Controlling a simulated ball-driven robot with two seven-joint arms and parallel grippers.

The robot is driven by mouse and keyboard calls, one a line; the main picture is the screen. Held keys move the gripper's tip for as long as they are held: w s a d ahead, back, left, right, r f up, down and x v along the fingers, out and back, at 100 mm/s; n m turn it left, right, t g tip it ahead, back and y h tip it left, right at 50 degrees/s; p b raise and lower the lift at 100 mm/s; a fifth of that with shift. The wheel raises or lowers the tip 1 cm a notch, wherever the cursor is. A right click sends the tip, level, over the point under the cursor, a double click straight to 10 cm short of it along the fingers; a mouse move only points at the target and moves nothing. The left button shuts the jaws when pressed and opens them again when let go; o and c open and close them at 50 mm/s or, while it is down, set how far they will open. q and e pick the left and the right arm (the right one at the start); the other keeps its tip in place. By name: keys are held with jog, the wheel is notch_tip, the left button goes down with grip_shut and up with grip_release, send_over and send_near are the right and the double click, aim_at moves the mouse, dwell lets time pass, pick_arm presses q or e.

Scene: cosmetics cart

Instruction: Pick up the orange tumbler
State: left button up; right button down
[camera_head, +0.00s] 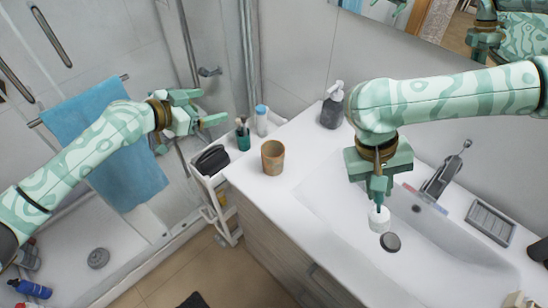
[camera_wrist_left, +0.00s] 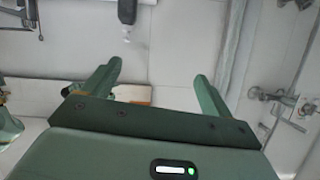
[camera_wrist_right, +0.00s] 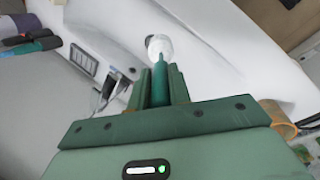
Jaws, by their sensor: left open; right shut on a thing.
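The orange tumbler (camera_head: 273,157), a brownish-orange cup, stands upright on the white counter near its left end. Part of it also shows at the right of the right wrist view (camera_wrist_right: 278,117). My left gripper (camera_head: 203,108) is open and empty, up and to the left of the tumbler, in front of the shower. In the left wrist view, nothing is between its fingers (camera_wrist_left: 158,74). My right gripper (camera_head: 377,188) points down over the basin. It is shut on a teal-handled thing with a white rounded end (camera_head: 379,219), which also shows in the right wrist view (camera_wrist_right: 160,48).
A grey soap dispenser (camera_head: 332,108) stands at the back of the counter (camera_head: 300,147). A white cart (camera_head: 213,205) beside it carries a black item (camera_head: 212,160), a teal cup (camera_head: 243,139) and a blue-capped bottle (camera_head: 261,122). The faucet (camera_head: 441,178) and soap dish (camera_head: 491,222) are right of the basin.

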notch_tip(320, 180, down, 2)
jog(key=shift+w+f+b, duration=0.1)
jog(key=shift+b, duration=0.85)
pick_arm(q)
jog(key=s+d+f+m+g+h+b, duration=0.2)
jog(key=s+d+g+b, duration=0.1)
jog(key=s+d, duration=0.2)
pick_arm(e)
notch_tip(320, 180, down, 2)
jog(key=shift+f, duration=0.15)
pick_arm(q)
jog(key=g+b, duration=0.1)
jog(key=b, duration=1)
send_near(264, 162)
jog(key=shift+w+d+f+m+h, duration=0.3)
jog(key=shift+w+f+h, duration=0.15)
jog(key=shift+f, duration=0.2)
jog(key=shift+w+d+f, duration=0.1)
jog(key=shift+d+f, duration=0.15)
jog(key=x, duration=0.6)
jog(key=shift+d+r, duration=0.1)
jog(key=shift+d, duration=0.05)
jog(key=x, duration=0.3)
jog(key=b+x, duration=0.1)
jog(key=x, duration=0.1)
jog(key=shift+w+r, duration=0.25)
jog(key=shift+w, duration=0.2)
pick_arm(e)
notch_tip(264, 162, down, 10)
jog(key=shift+w, duration=0.3)
